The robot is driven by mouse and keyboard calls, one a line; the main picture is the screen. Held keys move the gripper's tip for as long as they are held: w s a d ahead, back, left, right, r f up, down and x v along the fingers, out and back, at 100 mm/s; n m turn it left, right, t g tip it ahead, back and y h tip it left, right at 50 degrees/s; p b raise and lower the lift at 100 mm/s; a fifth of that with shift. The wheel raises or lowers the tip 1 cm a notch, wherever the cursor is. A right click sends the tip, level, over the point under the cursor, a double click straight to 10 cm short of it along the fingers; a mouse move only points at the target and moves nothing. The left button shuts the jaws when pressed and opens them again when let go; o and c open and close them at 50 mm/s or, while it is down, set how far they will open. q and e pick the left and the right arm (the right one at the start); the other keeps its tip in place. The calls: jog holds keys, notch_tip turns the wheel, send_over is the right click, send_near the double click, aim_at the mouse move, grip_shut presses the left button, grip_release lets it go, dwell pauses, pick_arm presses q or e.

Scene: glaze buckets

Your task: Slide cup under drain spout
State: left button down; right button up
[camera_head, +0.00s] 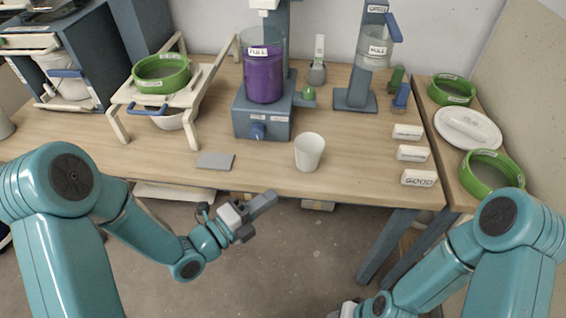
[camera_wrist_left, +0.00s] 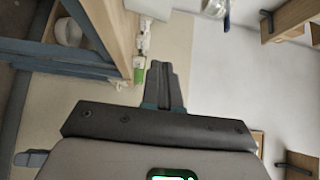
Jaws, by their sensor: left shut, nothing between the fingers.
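A white cup (camera_head: 309,151) stands upright near the front edge of the table, in front and to the right of a blue-grey mixer stand (camera_head: 262,118). The stand holds a clear vessel of purple liquid (camera_head: 263,77) labelled FULL. A green-tipped part (camera_head: 308,93), possibly the drain spout, sticks out on the stand's right side, behind the cup. My left gripper (camera_head: 262,203) is shut and empty, in front of the table edge, apart from the cup. It also shows shut in the left wrist view (camera_wrist_left: 162,85). My right gripper (camera_head: 345,308) is mostly cut off at the bottom edge.
A grey square plate (camera_head: 215,161) lies left of the cup. A rack with a green sieve (camera_head: 161,73) stands at left. White labelled blocks (camera_head: 418,178) line the right side. A second stand (camera_head: 355,101) is behind. Bare wood (camera_head: 360,160) lies right of the cup.

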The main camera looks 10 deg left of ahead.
pick_arm(q)
jog(key=p, duration=0.3)
send_near(315, 156)
jog(key=x, duration=0.4)
jog(key=shift+s+d, duration=0.1)
jog(key=shift+d, duration=0.35)
jog(key=shift+w, duration=0.45)
jog(key=shift+a, duration=0.1)
